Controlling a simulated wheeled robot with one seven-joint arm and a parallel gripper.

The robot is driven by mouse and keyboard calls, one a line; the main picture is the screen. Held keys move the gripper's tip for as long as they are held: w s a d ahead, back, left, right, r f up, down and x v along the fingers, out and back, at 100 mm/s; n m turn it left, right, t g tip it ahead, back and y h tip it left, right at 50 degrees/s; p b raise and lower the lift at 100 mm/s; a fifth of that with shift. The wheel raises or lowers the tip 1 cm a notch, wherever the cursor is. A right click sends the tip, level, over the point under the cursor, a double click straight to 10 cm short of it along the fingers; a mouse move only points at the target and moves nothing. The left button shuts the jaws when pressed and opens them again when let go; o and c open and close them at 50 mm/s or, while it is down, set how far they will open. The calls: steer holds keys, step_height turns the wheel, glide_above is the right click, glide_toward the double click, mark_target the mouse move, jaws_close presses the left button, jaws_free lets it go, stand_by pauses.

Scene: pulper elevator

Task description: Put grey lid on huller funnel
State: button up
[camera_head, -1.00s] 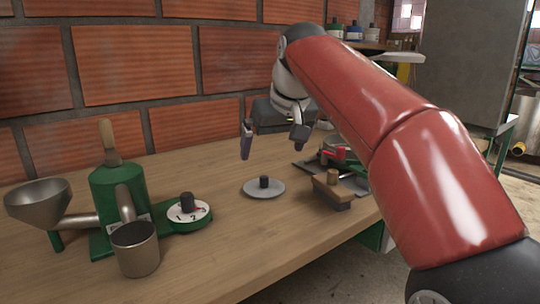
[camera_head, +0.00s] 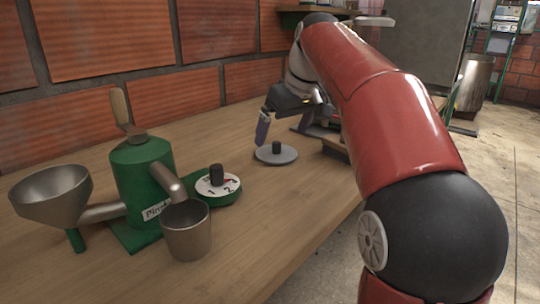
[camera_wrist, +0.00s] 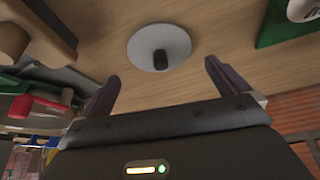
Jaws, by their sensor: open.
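The grey lid (camera_head: 276,154) is a flat round disc with a black knob, lying on the wooden table. In the wrist view the lid (camera_wrist: 145,45) lies just beyond my fingertips, between their lines. My gripper (camera_wrist: 158,80) is open and empty, its two fingers apart and not touching the lid. In the head view one finger shows behind and left of the lid; the other is hidden. The huller is the green machine (camera_head: 140,178) at the left. Its metal funnel (camera_head: 52,192) is uncovered at the far left, joined by a pipe.
A metal cup (camera_head: 186,232) stands under the huller spout. A numbered dial (camera_head: 217,184) sits on the green base. A wooden-handled tool (camera_wrist: 45,25) and a red-handled item (camera_wrist: 45,103) lie beside the lid. A brick wall (camera_head: 130,60) backs the table.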

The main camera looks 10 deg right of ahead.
mark_target(277, 142)
steer(key=x, duration=0.5)
steer(key=shift+w+a+b, duration=0.15)
steer(key=shift+w+b, duration=0.05)
steer(key=shift+b, duration=0.2)
steer(key=shift+r, duration=0.1)
steer(key=shift+c, duration=0.4)
steer(key=c, duration=0.8)
